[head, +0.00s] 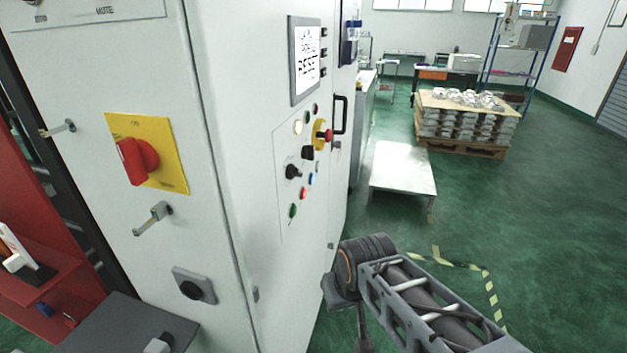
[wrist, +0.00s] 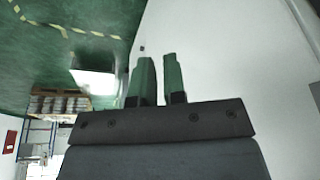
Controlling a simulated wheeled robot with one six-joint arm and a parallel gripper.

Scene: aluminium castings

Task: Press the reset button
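The control panel (head: 284,150) is on the white cabinet's side face. It carries a blue button (head: 311,180), a red button (head: 304,193), a green button (head: 293,210), a white button (head: 298,127) and black knobs. The button labels are too small to read. In the head view my arm is low, right of the panel; the fingers are not clear there.
A red mushroom button on a yellow base (head: 319,135) and a black handle (head: 341,115) stick out from the cabinet. A red rotary switch (head: 138,160) is on its front. A low white platform (head: 403,168) and a pallet of castings (head: 466,147) stand behind. Green floor lies free at right.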

